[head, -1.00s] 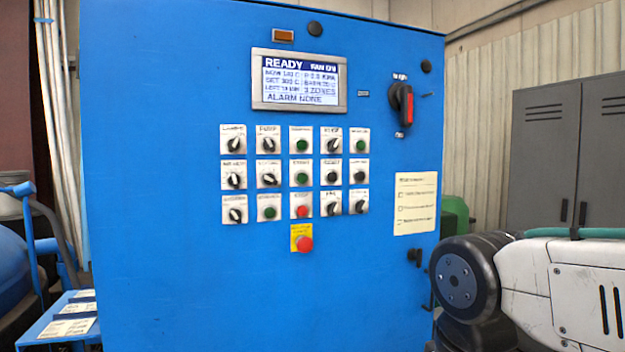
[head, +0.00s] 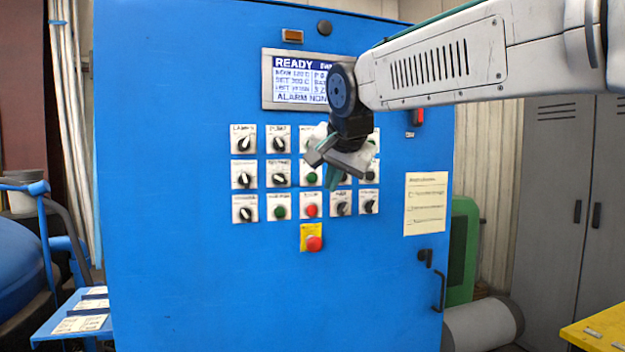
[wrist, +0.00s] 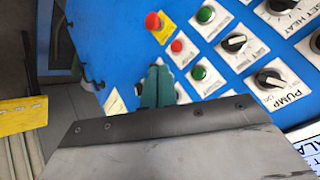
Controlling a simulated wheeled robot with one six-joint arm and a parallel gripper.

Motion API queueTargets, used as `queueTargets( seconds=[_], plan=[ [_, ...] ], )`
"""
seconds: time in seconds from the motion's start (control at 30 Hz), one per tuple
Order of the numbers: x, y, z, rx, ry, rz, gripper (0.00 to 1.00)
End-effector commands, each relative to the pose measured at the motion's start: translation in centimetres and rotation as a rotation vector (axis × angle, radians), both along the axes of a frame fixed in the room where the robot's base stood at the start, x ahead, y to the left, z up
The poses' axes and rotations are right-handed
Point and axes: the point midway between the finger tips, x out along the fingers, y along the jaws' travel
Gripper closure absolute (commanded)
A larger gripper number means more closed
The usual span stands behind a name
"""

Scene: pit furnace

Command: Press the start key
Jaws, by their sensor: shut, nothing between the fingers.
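The start key is the green button (head: 311,179) in the middle column, second row, of the blue panel. In the head view it sits just left of my fingers and is partly covered by my gripper. It also shows in the wrist view as a green button (wrist: 198,72), right of my fingertips. My gripper (head: 333,176) is shut and empty, in front of the panel's button rows. Its teal fingers also show in the wrist view (wrist: 157,86). I cannot tell how far the fingertips are from the panel.
The red stop button (head: 311,211) is below the start key, with a red mushroom button (head: 314,243) on yellow under it. Knobs such as the pump switch (wrist: 270,78) surround it. The display (head: 290,80) is partly hidden by my arm. A yellow surface (head: 600,328) stands at lower right.

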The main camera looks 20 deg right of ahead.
Motion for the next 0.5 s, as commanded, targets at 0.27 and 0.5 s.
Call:
queueTargets(
  seconds=[0.27,0.5],
  plan=[
    [0.19,0.06,0.21,0.005,-0.006,-0.004,1.0],
    [1.03,0.06,0.09,0.003,-0.003,-0.003,1.0]
  ],
)
